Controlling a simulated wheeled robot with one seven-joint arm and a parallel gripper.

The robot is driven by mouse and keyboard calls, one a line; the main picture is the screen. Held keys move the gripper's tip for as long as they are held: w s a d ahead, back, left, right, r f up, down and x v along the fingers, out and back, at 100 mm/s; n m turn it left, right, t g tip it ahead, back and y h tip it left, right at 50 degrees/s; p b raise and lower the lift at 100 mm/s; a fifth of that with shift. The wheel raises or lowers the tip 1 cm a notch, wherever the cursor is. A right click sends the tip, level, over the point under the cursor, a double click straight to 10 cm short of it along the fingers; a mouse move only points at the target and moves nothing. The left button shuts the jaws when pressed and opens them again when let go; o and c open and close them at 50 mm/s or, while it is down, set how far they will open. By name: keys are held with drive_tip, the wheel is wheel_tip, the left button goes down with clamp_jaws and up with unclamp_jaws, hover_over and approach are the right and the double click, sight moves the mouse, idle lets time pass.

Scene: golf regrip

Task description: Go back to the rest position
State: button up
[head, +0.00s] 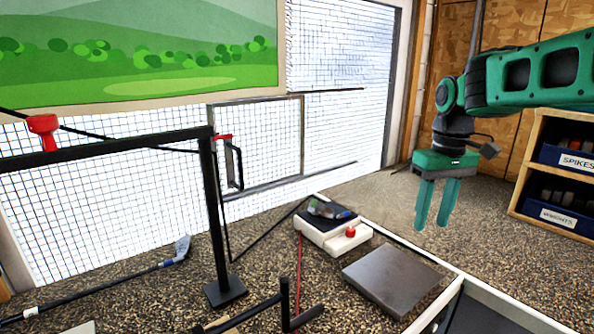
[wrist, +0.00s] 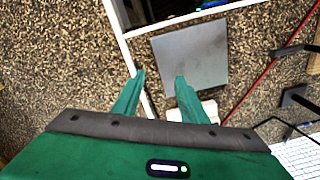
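My gripper (head: 436,204) is green and hangs pointing down at the right of the head view, in the air near the grey plate. Its two fingers are apart with nothing between them. In the wrist view my gripper (wrist: 160,85) also shows open and empty, with a white rim and the grey plate below it.
A grey square plate (head: 392,279) lies on the speckled surface. A white device with a red knob (head: 350,232) sits behind it, with a small item on top. A black stand (head: 216,220), a golf club (head: 120,277) and labelled bins (head: 563,160) are around. A white-edged tray (head: 462,312) is at front right.

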drive_tip(key=s+d+f+m, duration=0.3)
drive_tip(key=s, duration=0.6)
drive_tip(key=s+d+f+m, duration=0.3)
drive_tip(key=s+d+f, duration=0.1)
drive_tip(key=s, duration=0.5)
drive_tip(key=s+d+f+m, duration=0.2)
drive_tip(key=s+d+f, duration=0.1)
drive_tip(key=s, duration=0.6)
drive_tip(key=shift+s+d+f+m, duration=0.2)
drive_tip(key=shift+s+f+m, duration=0.15)
drive_tip(key=shift+f, duration=0.35)
drive_tip(key=shift+w, duration=0.1)
drive_tip(key=shift+w+f, duration=0.25)
drive_tip(key=shift+w, duration=0.35)
